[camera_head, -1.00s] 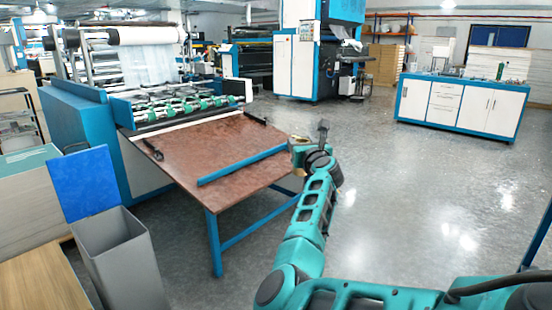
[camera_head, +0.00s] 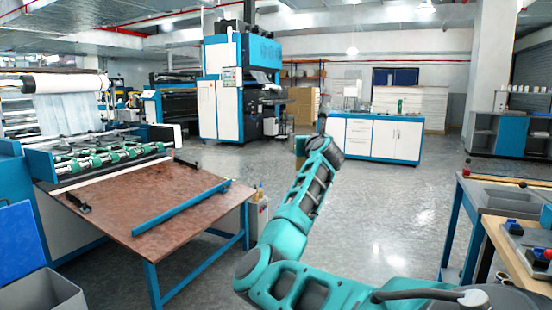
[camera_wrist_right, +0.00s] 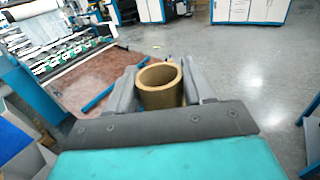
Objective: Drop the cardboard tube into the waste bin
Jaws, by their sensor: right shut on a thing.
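The cardboard tube (camera_wrist_right: 160,86) is a short, hollow brown cylinder, its open end facing the camera in the right wrist view. My right gripper (camera_wrist_right: 161,80) is shut on it, one grey finger on each side. In the head view the right gripper (camera_head: 304,146) is held out above the floor, right of the brown table, mostly hidden behind its own wrist. The waste bin (camera_head: 42,291) is grey with a raised blue lid, cut off at the lower left corner of the head view, well away from the tube. My left gripper is not in view.
A laminating machine's brown table (camera_head: 150,215) with a blue bar (camera_head: 180,207) stands between the bin and my right arm. A workbench (camera_head: 500,205) is at the right. A white and blue cabinet (camera_head: 372,138) stands far back. The floor in the middle is clear.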

